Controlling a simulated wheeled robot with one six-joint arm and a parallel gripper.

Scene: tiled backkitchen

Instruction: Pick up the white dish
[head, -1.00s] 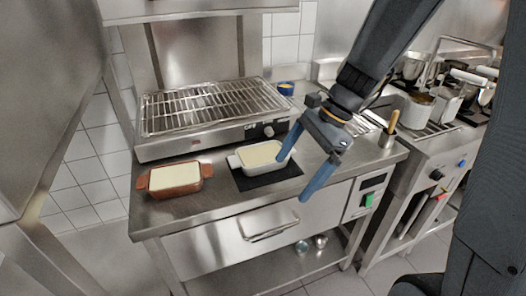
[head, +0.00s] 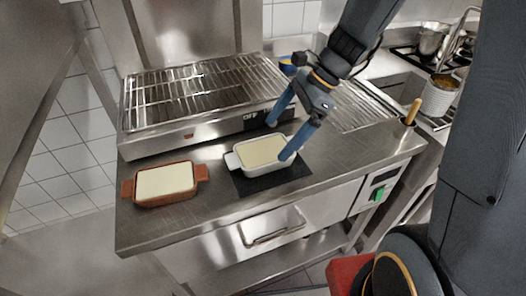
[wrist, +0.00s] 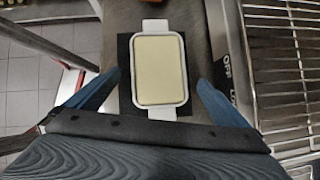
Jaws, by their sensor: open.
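The white dish (head: 236,161) is a rectangular dish with a tab handle at each end and a pale yellow filling. It sits on a black mat (head: 289,181) on the steel counter. My gripper (head: 277,141) is open and empty, its blue fingers above the dish's right end in the head view. In the wrist view my gripper (wrist: 160,85) has one finger on each long side of the white dish (wrist: 183,60), both apart from it. The near handle shows close to my gripper's palm.
A brown dish (head: 124,189) with similar filling stands left of the white one on the counter (head: 215,205). A grill (head: 160,143) with a wire rack is close behind.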

